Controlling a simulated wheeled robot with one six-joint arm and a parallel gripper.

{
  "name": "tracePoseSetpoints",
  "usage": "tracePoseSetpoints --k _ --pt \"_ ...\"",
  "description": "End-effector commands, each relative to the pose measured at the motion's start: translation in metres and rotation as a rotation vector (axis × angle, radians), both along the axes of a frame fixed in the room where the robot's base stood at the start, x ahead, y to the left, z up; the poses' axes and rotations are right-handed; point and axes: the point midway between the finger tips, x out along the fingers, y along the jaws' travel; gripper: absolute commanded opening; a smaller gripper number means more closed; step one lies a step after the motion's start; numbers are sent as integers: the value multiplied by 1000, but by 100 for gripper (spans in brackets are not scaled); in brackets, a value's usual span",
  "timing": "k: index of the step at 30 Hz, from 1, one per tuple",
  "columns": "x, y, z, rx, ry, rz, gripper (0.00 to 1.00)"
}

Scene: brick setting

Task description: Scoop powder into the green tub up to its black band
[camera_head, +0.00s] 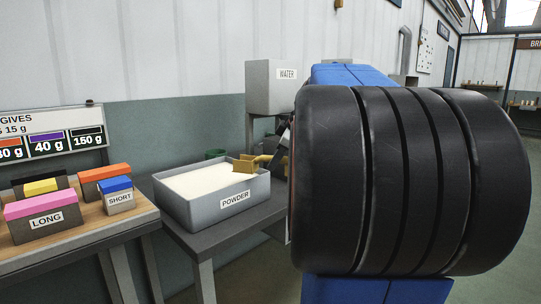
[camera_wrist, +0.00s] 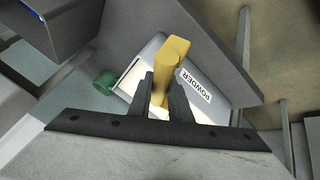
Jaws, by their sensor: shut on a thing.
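My gripper (camera_wrist: 164,78) is shut on the handle of a yellow scoop (camera_wrist: 172,58). In the head view the scoop (camera_head: 244,165) is at the back right part of the powder bin (camera_head: 180,208); I cannot tell whether it touches the powder or carries any. The grey bin, labelled POWDER, holds white powder (camera_head: 205,182) and also shows in the wrist view (camera_wrist: 196,86). The green tub (camera_head: 215,154) stands behind the bin, mostly hidden by it; it also shows in the wrist view (camera_wrist: 104,83). Its black band and the level inside do not show.
A grey WATER container (camera_head: 270,88) stands higher behind the bin. On the left, a wooden table (camera_head: 95,223) holds several coloured blocks, with a sign (camera_head: 50,138) behind. The bin stands on a dark table (camera_head: 235,233). My own arm blocks much of the right side.

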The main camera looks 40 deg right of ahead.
Motion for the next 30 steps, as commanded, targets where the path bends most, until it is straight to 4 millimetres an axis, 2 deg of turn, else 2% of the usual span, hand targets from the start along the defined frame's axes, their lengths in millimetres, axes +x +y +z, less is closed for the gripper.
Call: tracePoseSetpoints --k 30 --pt "15 9 15 -53 96 3 0"
